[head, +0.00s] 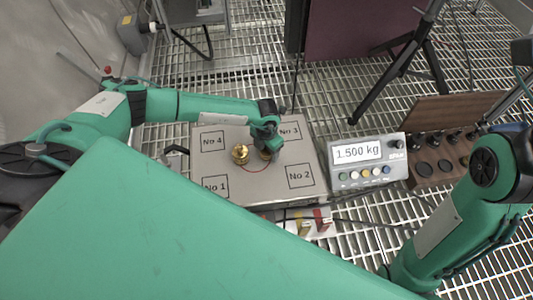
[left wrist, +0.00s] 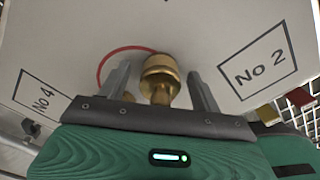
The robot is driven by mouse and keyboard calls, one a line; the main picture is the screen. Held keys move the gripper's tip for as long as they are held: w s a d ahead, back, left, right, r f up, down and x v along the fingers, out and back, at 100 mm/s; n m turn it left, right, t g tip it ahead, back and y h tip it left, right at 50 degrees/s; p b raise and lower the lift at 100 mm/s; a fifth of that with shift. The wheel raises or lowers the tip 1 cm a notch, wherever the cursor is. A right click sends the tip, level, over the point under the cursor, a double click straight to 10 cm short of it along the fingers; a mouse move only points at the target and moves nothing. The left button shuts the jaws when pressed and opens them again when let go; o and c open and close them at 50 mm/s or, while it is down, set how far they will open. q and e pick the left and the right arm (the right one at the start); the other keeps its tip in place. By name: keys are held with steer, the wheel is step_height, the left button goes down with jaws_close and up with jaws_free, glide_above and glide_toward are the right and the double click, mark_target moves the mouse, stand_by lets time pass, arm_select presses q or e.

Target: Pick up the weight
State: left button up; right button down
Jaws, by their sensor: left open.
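A brass weight (left wrist: 160,75) stands between the two fingers of my left gripper (left wrist: 161,88) in the left wrist view, with a gap on each side. In the head view my left gripper (head: 266,150) is open over the pale platform (head: 250,180) and mostly hides this weight (head: 264,154). A second brass weight (head: 240,153) stands just left of it in the head view. A small brass part shows beside the left finger in the wrist view, mostly hidden. The platform carries squares marked No 1 to No 4 and a red circle line. My right gripper does not show.
A scale display (head: 366,160) reading 1.500 kg stands right of the platform. A wooden holder (head: 437,160) with dark round recesses is farther right. A black tripod (head: 400,65) stands behind on the metal grating. Red and yellow parts (head: 308,221) sit at the platform's front edge.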

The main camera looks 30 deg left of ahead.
arm_select(q)
steer(key=shift+c, duration=0.5)
steer(key=shift+r, duration=0.1)
jaws_close()
